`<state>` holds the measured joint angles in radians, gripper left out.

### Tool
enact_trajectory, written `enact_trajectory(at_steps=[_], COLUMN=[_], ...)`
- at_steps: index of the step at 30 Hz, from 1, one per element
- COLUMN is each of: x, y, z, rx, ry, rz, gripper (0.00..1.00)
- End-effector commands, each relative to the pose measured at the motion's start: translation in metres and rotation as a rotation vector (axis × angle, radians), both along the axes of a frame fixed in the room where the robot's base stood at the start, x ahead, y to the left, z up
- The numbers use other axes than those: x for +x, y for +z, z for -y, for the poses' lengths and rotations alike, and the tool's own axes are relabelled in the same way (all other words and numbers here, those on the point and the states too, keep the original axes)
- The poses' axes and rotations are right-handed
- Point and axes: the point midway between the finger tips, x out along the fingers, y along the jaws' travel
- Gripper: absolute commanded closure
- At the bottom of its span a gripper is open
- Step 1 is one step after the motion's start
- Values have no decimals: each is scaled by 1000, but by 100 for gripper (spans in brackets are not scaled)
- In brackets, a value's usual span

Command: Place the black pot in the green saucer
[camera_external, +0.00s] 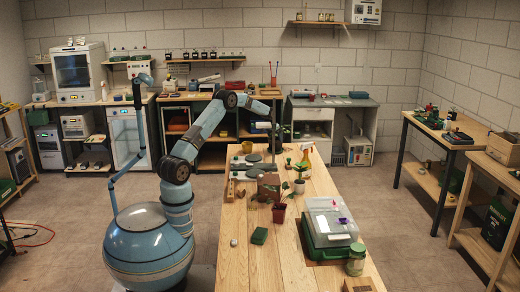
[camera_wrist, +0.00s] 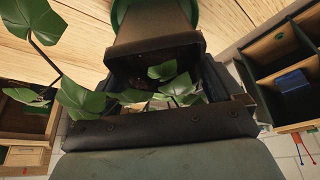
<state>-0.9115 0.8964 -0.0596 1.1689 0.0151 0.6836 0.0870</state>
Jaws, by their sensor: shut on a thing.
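The black pot (camera_wrist: 155,62) fills the upper middle of the wrist view, with a leafy green plant (camera_wrist: 168,72) in it. My gripper (camera_wrist: 160,100) is shut on this pot. A green curved rim, which looks like the green saucer (camera_wrist: 118,12), shows behind the far end of the pot. The pot hides most of it, and I cannot tell whether the two touch. In the external view my arm reaches over the far part of the wooden table, and the held pot is too small to make out clearly.
A brown-red pot with a plant (camera_external: 279,213), a green sponge-like block (camera_external: 259,236), a clear-lidded green case (camera_external: 330,222) and a jar (camera_external: 356,259) stand on the table's nearer part. Grey discs (camera_external: 253,157) lie farther back. Bare wood (camera_external: 235,270) shows at the near left.

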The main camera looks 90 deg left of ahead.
Motion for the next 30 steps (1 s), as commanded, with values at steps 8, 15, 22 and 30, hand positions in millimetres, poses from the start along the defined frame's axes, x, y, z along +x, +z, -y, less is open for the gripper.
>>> enact_trajectory(at_steps=[8, 15, 22, 30], x=[0, 0, -3, -17], y=[-1, -1, 12, 60], z=[0, 0, 4, 17], rx=[0, -1, 0, 1], ry=[0, 0, 0, 0], rz=[0, -1, 0, 1], gripper=[4, 0, 0, 0])
